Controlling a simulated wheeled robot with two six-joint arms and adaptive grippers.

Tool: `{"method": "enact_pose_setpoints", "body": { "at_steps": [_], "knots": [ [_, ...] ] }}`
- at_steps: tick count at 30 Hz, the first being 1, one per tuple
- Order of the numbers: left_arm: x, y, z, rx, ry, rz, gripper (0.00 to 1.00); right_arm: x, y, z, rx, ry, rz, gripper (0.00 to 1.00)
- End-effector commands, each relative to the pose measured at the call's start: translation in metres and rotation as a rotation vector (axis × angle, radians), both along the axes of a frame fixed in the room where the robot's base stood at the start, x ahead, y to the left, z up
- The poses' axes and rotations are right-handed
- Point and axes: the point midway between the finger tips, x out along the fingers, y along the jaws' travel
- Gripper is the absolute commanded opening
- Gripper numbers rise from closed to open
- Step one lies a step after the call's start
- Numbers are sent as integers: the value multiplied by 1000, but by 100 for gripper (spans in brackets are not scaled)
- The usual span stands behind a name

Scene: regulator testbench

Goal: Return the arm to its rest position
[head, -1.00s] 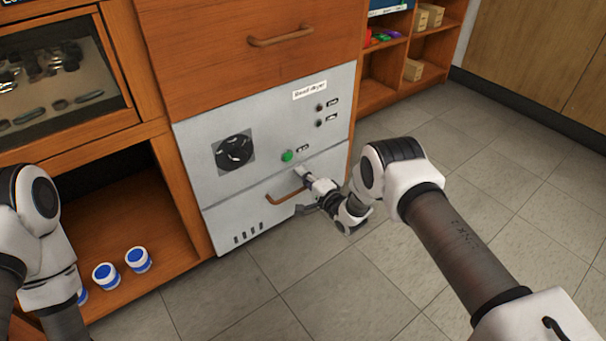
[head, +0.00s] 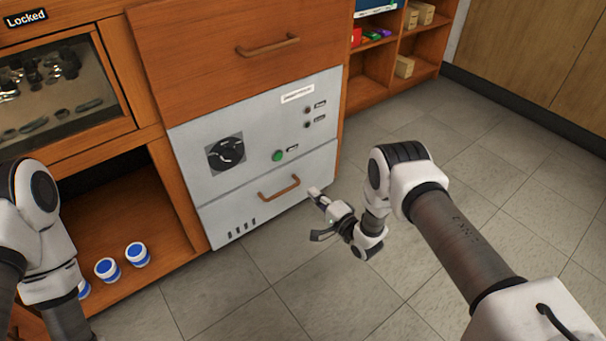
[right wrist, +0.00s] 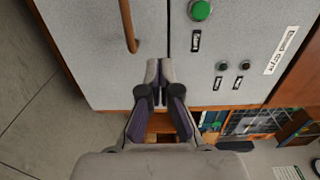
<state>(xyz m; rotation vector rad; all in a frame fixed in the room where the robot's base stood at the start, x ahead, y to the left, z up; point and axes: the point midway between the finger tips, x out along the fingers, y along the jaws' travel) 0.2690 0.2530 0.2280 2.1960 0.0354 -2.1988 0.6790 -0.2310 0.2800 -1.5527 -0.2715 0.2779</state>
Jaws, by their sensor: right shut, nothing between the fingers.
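My right arm (head: 455,240) reaches in from the right in the head view. Its gripper (head: 315,192) is shut and empty, in front of the grey panel's right edge and apart from the drawer handle (head: 279,189). In the right wrist view the fingers (right wrist: 160,70) are together, with the handle (right wrist: 128,25) to their left and the green button (right wrist: 200,10) above right. My left arm (head: 45,235) shows at the left edge of the head view; its gripper is out of frame.
The grey dryer unit (head: 275,120) has a black dial (head: 226,154) and a closed lower drawer. Blue-and-white jars (head: 137,255) stand on the lower left shelf. A shelf (head: 371,92) with small items is at the back. Tiled floor (head: 500,170) to the right is clear.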

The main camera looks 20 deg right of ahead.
Motion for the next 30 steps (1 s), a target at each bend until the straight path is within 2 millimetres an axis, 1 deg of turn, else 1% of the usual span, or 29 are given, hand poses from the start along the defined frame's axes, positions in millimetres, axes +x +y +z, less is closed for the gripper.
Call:
{"method": "enact_pose_setpoints", "body": {
  "at_steps": [1,4,10,12,14,17,18,19,20,23,24,26,27,29,30],
  "knots": [
    [0,0,9,0,1,-1,85,-9,-4,3,0,4,-2,0],
    [0,0,11,0,1,-1,85,-18,-7,1,-1,2,-1,0],
    [0,0,10,0,1,-1,85,-22,-8,-1,0,0,0,0],
    [0,0,11,0,1,-1,85,-21,-8,2,-1,-4,0,0],
    [0,0,13,0,1,-1,85,-16,-7,11,0,-15,1,0],
    [0,0,21,0,1,-1,85,-4,1,43,3,-47,13,0],
    [0,0,26,0,1,-1,85,-9,7,57,11,-21,11,0],
    [0,0,28,0,1,-1,85,-16,11,58,12,20,3,0],
    [0,0,30,0,1,-1,85,-24,12,56,-4,71,-11,0],
    [0,0,37,0,1,-1,85,-70,14,38,-183,271,-41,0],
    [0,0,39,0,0,-1,85,-96,12,27,-292,364,-36,0],
    [0,0,41,0,0,-1,85,-139,9,13,-458,498,-1,0],
    [0,0,42,0,0,-1,85,-170,5,5,-566,584,39,0],
    [0,0,43,0,0,-1,85,-216,1,-4,-716,700,120,0],
    [0,0,44,0,1,-1,85,-245,-3,-7,-805,767,184,0]
  ]
}}
